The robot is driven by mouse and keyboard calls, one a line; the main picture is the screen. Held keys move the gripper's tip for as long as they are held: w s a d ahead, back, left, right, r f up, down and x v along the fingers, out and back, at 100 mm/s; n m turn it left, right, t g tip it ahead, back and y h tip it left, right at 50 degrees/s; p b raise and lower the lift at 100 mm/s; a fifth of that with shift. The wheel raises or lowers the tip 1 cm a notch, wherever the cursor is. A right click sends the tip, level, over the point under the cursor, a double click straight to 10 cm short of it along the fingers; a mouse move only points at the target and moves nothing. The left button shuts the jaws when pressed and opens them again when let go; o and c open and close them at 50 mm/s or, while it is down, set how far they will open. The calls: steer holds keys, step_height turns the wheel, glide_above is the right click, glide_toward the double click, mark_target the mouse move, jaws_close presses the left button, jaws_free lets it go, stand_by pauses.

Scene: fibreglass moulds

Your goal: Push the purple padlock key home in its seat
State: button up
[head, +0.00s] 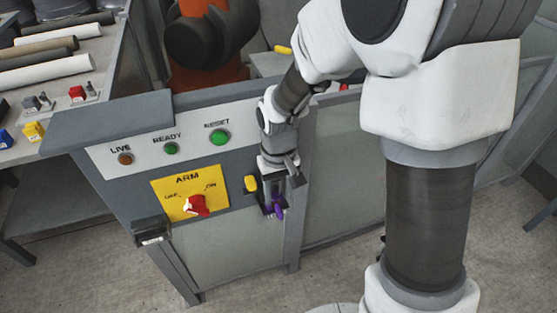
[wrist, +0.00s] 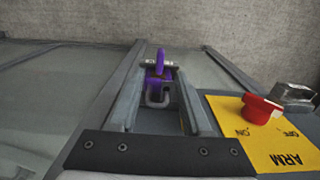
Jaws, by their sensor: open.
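The purple padlock key (head: 279,208) is at the low end of a dark seat fixture on the front of the grey control panel (head: 225,125). In the wrist view the key's purple upright part (wrist: 160,60) stands at a small metal plate, with more purple below it and a pale metal loop (wrist: 158,101) nearer me. My gripper (head: 280,182) is at the fixture, pointing down. In the wrist view its two grey fingers (wrist: 160,75) are apart, one on each side of the key and loop. I cannot tell how deep the key sits.
A yellow plate marked ARM (wrist: 280,145) with a red knob (head: 197,205) is beside the fixture. A yellow piece (head: 250,184) is close left of my gripper. A dark box (head: 151,230) juts from the panel's lower left corner. Clear floor lies in front.

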step_height(320, 180, up, 12)
steer(key=p, duration=0.2)
stand_by(0.4)
steer(key=s+d+r+m+t+p, duration=0.1)
steer(key=s+d+r+t+p, duration=0.1)
steer(key=s+d+r, duration=0.3)
steer(key=s+d+r+m+t+p, duration=0.2)
steer(key=s+d+r, duration=0.4)
steer(key=s+r, duration=0.3)
steer(key=shift+r+t+p, duration=0.3)
steer(key=shift+r+t, duration=0.5)
